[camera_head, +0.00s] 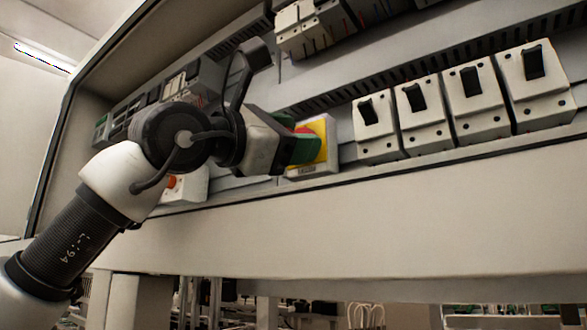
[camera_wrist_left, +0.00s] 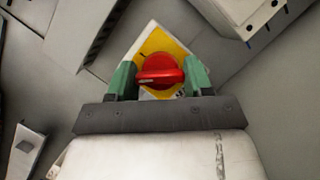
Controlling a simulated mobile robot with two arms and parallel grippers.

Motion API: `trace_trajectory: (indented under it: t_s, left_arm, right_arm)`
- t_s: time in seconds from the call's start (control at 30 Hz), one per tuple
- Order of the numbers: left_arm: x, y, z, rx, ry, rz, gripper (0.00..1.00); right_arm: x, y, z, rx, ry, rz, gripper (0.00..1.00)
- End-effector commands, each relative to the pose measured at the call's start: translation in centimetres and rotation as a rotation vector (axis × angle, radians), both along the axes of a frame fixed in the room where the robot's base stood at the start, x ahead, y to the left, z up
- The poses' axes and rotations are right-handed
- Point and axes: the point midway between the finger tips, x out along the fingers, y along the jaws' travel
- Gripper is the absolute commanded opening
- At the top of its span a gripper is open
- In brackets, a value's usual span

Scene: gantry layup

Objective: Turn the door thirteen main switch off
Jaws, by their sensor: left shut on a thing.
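The main switch is a red rotary knob (camera_wrist_left: 160,70) on a yellow plate (camera_wrist_left: 158,40), mounted on a light grey housing. In the head view the yellow plate (camera_head: 320,130) shows beside my gripper, and only a small part of the red knob shows behind the fingers. My left gripper (camera_head: 303,148) reaches it from the left. Its green fingers (camera_wrist_left: 160,80) stand on both sides of the knob and are shut on it. The knob's grip bar lies roughly crosswise between the fingers in the wrist view. My right gripper is not in view.
Several white breakers with black levers (camera_head: 470,90) stand in a row to the right of the switch. An orange-red button on a pale box (camera_head: 183,187) sits to the left, partly behind my arm. The cabinet's lower front panel (camera_head: 380,225) is bare.

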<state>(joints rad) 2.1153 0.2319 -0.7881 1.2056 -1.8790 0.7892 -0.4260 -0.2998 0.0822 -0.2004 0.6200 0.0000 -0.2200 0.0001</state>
Motion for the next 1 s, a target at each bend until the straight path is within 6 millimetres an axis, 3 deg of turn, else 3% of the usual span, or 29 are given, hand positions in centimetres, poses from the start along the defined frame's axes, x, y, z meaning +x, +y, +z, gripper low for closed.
trace_trajectory:
  t_s: [0.03, 0.4, 0.7, 1.0]
  left_arm:
    - [0.0, -0.2, -1.1, -0.030, 0.030, 0.000, 0.27]
    - [0.0, -0.4, -1.1, -0.310, 0.237, 0.002, 0.27]
    - [0.0, -0.5, -0.9, -0.499, 0.376, 0.003, 0.27]
    - [0.0, -0.5, -0.6, -0.609, 0.456, 0.003, 0.27]
  right_arm:
    - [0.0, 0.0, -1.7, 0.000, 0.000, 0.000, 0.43]
    - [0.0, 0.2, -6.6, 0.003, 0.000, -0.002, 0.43]
    - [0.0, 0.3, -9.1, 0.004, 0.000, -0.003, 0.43]
    - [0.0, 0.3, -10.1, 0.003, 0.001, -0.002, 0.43]
